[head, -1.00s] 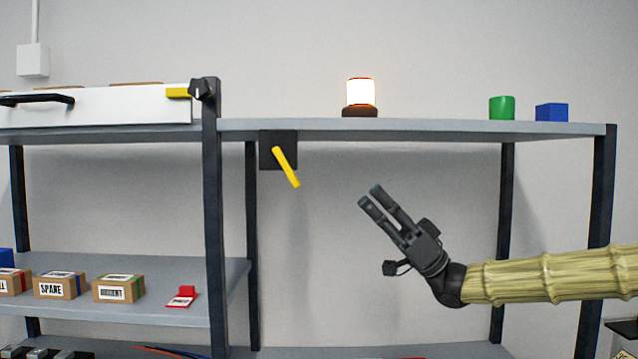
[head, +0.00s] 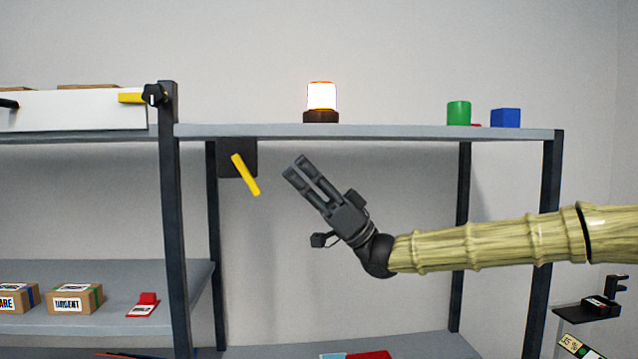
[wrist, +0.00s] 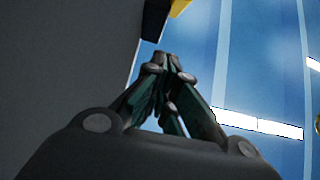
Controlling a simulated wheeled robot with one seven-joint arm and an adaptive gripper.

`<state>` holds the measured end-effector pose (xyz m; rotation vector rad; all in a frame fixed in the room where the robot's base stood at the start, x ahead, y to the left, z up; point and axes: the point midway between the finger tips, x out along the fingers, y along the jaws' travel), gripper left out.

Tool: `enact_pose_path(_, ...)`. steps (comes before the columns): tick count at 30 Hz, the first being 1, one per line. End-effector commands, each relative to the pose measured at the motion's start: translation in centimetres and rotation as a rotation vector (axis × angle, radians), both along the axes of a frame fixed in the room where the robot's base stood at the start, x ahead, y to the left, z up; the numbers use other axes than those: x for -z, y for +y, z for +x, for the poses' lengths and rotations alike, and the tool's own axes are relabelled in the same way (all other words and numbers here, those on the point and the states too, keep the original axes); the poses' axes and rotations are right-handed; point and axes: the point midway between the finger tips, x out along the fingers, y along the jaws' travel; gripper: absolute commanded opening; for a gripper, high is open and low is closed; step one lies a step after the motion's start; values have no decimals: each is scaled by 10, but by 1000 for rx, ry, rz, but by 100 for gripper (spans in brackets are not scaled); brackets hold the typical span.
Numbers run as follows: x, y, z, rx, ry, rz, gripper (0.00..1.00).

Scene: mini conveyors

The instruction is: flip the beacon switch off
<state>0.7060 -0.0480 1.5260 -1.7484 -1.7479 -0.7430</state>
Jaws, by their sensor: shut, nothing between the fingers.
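The beacon (head: 321,97) stands on the top shelf and glows bright white with a reddish edge on a dark base. A dark switch plate (head: 228,158) hangs below the front edge of that shelf, with a yellow lever (head: 245,174) slanting down to the right. My gripper (head: 296,167) is to the right of the lever, apart from it, pointing up and left. Its fingers are shut and empty. In the wrist view the closed fingertips (wrist: 165,62) point toward a dark block with a yellow part (wrist: 179,7) at the top edge, only partly in view.
A second yellow handle on a black knob (head: 133,98) is on the left post by a white drawer front. A green cylinder (head: 459,113) and a blue block (head: 506,118) stand on the top shelf. Boxes (head: 75,299) sit on the lower left shelf. Space below the lever is clear.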

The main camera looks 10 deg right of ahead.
Motion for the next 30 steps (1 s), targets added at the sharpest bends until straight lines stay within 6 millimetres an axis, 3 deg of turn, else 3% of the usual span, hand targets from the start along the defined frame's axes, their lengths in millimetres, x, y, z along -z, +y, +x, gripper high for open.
enact_pose_path(1, -10, 7, 0, -2, 1, -1, 0)
enact_pose_path(12, 12, 36, 0, -1, 1, -1, 0)
enact_pose_path(30, 16, 39, 0, 1, 0, 3, 0)
